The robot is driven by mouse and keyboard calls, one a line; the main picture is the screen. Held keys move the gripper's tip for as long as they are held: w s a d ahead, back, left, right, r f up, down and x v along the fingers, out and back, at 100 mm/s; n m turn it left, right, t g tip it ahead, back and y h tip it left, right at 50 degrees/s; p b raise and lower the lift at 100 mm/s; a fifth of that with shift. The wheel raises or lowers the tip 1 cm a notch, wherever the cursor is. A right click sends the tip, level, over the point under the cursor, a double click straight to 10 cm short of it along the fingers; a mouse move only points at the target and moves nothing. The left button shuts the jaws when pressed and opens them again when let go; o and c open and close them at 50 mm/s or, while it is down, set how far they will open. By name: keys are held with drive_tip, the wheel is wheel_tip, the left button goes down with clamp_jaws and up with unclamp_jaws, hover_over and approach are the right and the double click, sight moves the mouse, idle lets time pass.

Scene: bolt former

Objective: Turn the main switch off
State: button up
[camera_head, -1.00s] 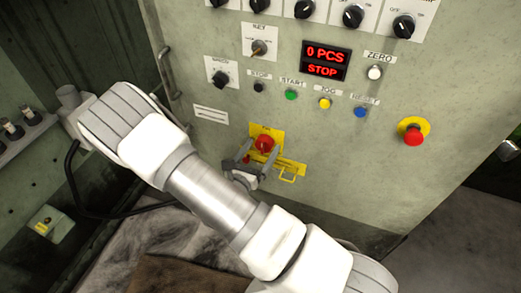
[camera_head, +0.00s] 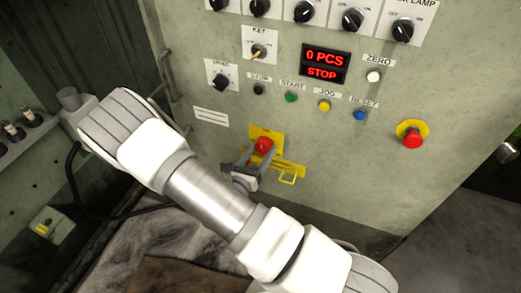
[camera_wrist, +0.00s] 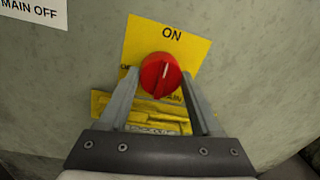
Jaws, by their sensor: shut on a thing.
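The main switch is a red rotary knob (camera_wrist: 161,75) on a yellow plate (camera_wrist: 141,39) marked "ON" at its top. A white line on the knob points up and slightly right in the wrist view. In the head view the knob (camera_head: 264,146) sits low on the grey-green panel. My gripper (camera_wrist: 160,88) is at the knob, with one finger on each side of it, shut on it. In the head view my gripper (camera_head: 249,161) reaches the knob from the lower left. The fingertips are partly hidden by the knob.
A yellow hasp bracket (camera_head: 288,174) sticks out just below right of the knob. A label (camera_wrist: 34,11) reads "MAIN OFF". A red emergency button (camera_head: 412,138) is at the right. The display (camera_head: 325,63) reads "0 PCS" and "STOP". Several buttons line the panel above.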

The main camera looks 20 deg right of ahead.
drive_tip(key=n+p, duration=0.3)
drive_tip(key=shift+r+n, duration=0.15)
drive_tip(key=shift+n, duration=0.25)
drive_tip(key=n+p, duration=0.3)
drive_tip(key=n, duration=0.1)
drive_tip(key=shift+s+n+t, duration=0.1)
drive_tip(key=shift+n+t, duration=0.2)
drive_tip(key=shift+n, duration=0.1)
drive_tip(key=n+p, duration=0.2)
drive_tip(key=n, duration=0.2)
drive_tip(key=shift+d+n, duration=0.1)
drive_tip(key=shift+n, duration=0.3)
drive_tip(key=shift+f+n+t+y+p, duration=0.1)
drive_tip(key=shift+n+t+y+p, duration=0.2)
drive_tip(key=shift+n, duration=0.85)
drive_tip(key=shift+f+n+t+p, duration=0.1)
drive_tip(key=shift+n+p, duration=0.3)
drive_tip(key=shift+n, duration=0.75)
drive_tip(key=o, duration=1.4)
drive_tip(key=shift+c, duration=0.2)
drive_tip(key=v, duration=1.7)
drive_tip(key=shift+s+p, duration=0.2)
drive_tip(key=shift+p, duration=0.25)
